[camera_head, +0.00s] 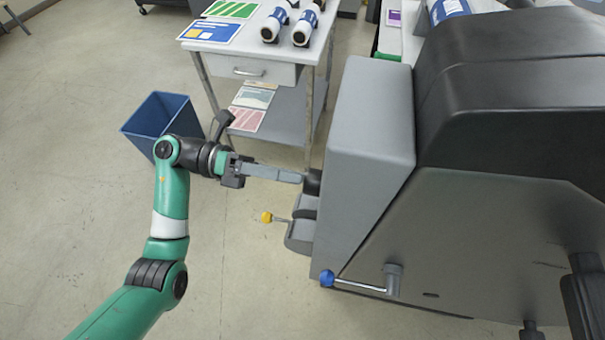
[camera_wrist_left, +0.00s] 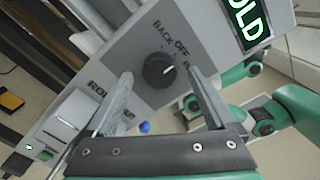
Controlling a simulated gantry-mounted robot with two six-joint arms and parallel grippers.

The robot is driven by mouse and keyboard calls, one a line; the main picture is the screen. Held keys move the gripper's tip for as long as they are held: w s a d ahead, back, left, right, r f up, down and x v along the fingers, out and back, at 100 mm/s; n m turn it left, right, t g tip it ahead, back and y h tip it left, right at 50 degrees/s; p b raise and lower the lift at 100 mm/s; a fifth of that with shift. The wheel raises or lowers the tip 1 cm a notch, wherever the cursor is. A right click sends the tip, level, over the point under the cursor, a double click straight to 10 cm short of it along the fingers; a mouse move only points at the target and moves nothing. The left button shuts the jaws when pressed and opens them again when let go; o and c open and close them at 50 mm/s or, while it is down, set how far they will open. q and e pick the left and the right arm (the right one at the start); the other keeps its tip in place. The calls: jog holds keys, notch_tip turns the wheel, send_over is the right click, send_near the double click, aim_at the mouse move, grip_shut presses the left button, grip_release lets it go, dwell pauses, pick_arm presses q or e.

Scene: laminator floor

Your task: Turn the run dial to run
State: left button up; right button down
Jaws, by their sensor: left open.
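The run dial (camera_wrist_left: 157,70) is a round dark knob on the grey machine panel in the left wrist view. Its white mark points right and slightly up in the picture. The labels BACK and OFF stand above it; another label to its right is mostly hidden by a finger. In the head view, the dark knob (camera_head: 313,182) shows on the machine's left side. My left gripper (camera_head: 300,178) is open right at it. In the wrist view its fingers are apart, one on each side of the knob; I cannot tell whether they touch it.
A lit green display (camera_wrist_left: 250,22) is on the panel. Below the knob are a yellow-tipped lever (camera_head: 267,217) and a blue-knobbed crank (camera_head: 327,278). A blue bin (camera_head: 150,118) and a grey table (camera_head: 210,48) stand behind my arm. Floor at left is clear.

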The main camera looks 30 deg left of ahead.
pick_arm(q)
jog(key=shift+x, duration=1.25)
jog(key=c, duration=1.4)
